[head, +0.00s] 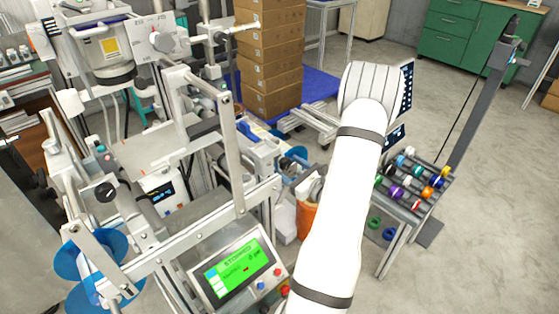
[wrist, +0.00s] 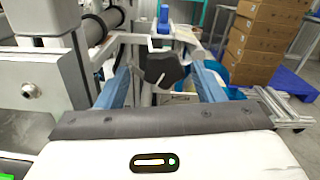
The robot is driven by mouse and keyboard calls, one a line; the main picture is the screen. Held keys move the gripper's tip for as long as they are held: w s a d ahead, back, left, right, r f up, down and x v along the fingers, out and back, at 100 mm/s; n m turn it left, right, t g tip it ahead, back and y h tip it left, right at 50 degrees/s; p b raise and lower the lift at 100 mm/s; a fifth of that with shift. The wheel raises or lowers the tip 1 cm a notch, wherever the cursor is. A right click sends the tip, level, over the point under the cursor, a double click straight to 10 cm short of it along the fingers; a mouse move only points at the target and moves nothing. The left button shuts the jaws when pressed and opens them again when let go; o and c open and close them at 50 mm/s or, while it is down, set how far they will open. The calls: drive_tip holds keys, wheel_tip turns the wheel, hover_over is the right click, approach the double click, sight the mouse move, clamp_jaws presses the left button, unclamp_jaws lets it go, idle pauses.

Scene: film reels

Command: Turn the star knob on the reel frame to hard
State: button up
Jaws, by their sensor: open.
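A dark star knob (wrist: 163,68) is near the middle of the wrist view, with its lobed face towards me. My gripper (wrist: 161,74) is open, with one blue finger on each side of the knob in the picture. A gap shows between the knob and each finger. I cannot tell whether the fingertips reach past its face. In the head view my white arm bends away from the camera, and I cannot make out the gripper there. The pale metal reel frame (head: 190,238) stands on the left with blue reels. I cannot read any hard marking near the knob.
A control box with a green screen (head: 236,268) stands close to my arm's left. Stacked cartons (head: 272,58) stand behind on a blue pallet. A rack of coloured spools (head: 412,186) is at right. Open floor lies at the far right.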

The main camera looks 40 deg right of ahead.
sight(287, 165)
drive_tip(key=w, duration=0.5)
drive_tip(key=c, duration=1)
drive_tip(key=m+p, duration=0.1)
drive_tip(key=m, duration=0.1)
drive_tip(key=shift+m, duration=0.4)
drive_tip(key=shift+m+p, duration=0.4)
drive_tip(key=shift+m, duration=0.6)
drive_tip(key=o, duration=1)
